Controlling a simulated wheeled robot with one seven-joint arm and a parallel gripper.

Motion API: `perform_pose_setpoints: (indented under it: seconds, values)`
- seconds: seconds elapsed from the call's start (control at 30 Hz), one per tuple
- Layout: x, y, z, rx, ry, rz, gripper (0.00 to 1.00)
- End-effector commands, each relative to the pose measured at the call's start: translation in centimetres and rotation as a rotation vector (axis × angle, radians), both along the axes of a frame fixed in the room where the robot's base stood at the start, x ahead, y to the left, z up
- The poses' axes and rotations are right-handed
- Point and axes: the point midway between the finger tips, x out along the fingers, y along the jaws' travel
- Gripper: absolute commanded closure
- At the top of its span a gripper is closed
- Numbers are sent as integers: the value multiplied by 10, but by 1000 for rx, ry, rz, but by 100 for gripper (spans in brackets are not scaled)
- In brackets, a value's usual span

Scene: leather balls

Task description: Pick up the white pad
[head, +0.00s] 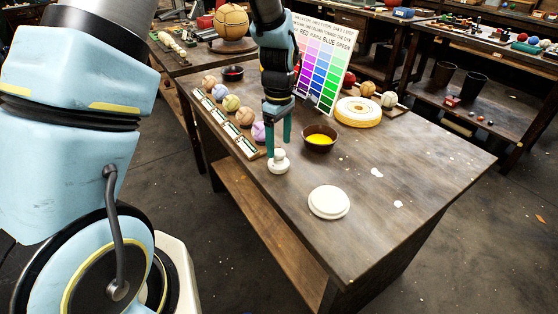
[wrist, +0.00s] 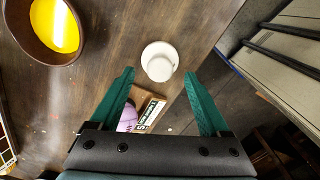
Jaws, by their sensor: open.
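A small white pad with a knob-like top (head: 278,164) stands near the left edge of the wooden table. It also shows in the wrist view (wrist: 160,62), just beyond the fingertips and centred between them. A larger flat white disc (head: 329,203) lies closer to the front of the table. My gripper (head: 279,143) points down with its green fingers spread, just above and behind the small white pad. Nothing is between the fingers (wrist: 160,76) in the wrist view, and they appear apart from the pad.
A brown bowl of yellow liquid (head: 319,139) stands right of my gripper. A rack of coloured balls (head: 232,103) runs along the left edge. A colour chart (head: 322,62) and a yellow-and-white round block (head: 358,112) stand behind. The table's right front (head: 400,205) is mostly clear.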

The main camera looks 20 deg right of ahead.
Motion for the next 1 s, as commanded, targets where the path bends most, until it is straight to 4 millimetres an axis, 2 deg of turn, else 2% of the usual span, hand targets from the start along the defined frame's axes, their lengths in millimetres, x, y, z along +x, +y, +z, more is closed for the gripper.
perform_pose_setpoints:
  seconds: [0.3,0.6,1.0]
  values:
    - [0,1,-37,2,2,1,20]
    - [0,0,-41,0,0,1,21]
    - [0,0,-41,0,0,0,66]
